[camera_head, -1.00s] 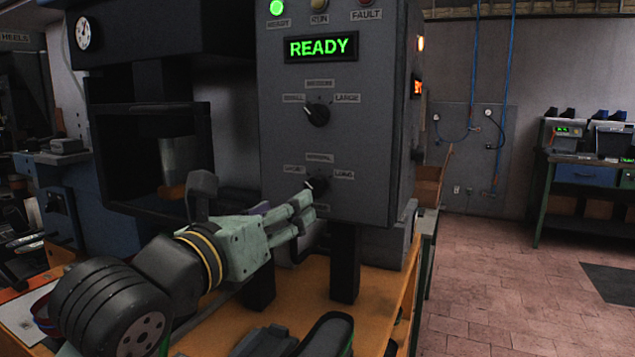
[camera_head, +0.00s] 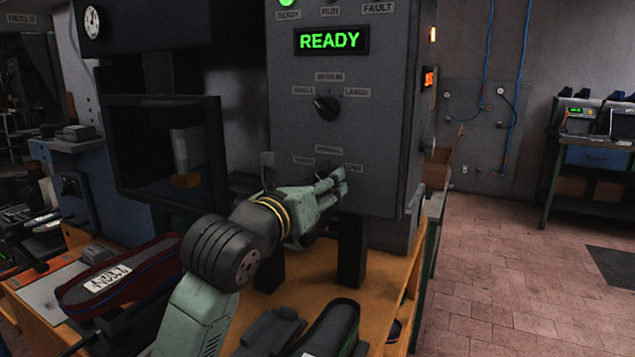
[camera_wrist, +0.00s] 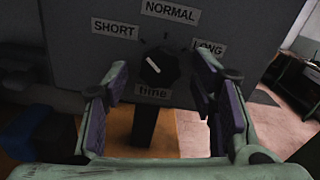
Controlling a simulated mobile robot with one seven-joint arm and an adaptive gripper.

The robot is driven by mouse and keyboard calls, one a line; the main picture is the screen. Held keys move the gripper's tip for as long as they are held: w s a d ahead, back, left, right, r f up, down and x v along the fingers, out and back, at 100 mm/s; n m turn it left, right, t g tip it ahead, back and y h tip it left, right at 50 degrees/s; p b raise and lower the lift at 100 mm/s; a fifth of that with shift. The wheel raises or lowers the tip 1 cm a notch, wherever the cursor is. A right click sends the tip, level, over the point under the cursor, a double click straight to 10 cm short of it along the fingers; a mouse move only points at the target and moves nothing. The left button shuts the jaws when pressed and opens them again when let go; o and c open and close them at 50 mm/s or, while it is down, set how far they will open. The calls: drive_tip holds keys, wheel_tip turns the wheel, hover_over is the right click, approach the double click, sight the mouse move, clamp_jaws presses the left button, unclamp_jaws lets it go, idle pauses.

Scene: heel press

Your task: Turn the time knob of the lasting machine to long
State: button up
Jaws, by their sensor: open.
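The time knob (camera_wrist: 158,66) is a round black knob above a "time" label (camera_wrist: 153,92) in the wrist view. Its white mark points up and left, toward the SHORT label (camera_wrist: 115,28). The NORMAL label (camera_wrist: 170,11) is above it and the LONG label (camera_wrist: 209,47) is at its upper right. My gripper (camera_wrist: 163,70) is open, with one purple-padded finger on each side of the knob in the picture; I cannot tell any contact. In the head view my gripper (camera_head: 338,183) is at the lower panel of the lasting machine (camera_head: 385,135) and hides the time knob.
A second knob (camera_head: 326,107), with SMALL, MEDIUM and LARGE labels, sits higher on the panel, under a green READY display (camera_head: 332,40). The orange bench (camera_head: 385,300) below holds a dark shoe (camera_head: 330,330). A red-and-dark shoe part (camera_head: 120,280) lies at left.

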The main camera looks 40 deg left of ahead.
drive_tip(key=shift+c, duration=0.4)
drive_tip(key=c, duration=1.1)
drive_tip(key=shift+o, duration=0.2)
drive_tip(key=shift+f+m+b, duration=0.15)
drive_tip(key=shift+m+b, duration=0.15)
drive_tip(key=shift+b, duration=0.35)
drive_tip(key=m+b, duration=1.6)
drive_tip(key=m, duration=0.3)
drive_tip(key=shift+m, duration=0.3)
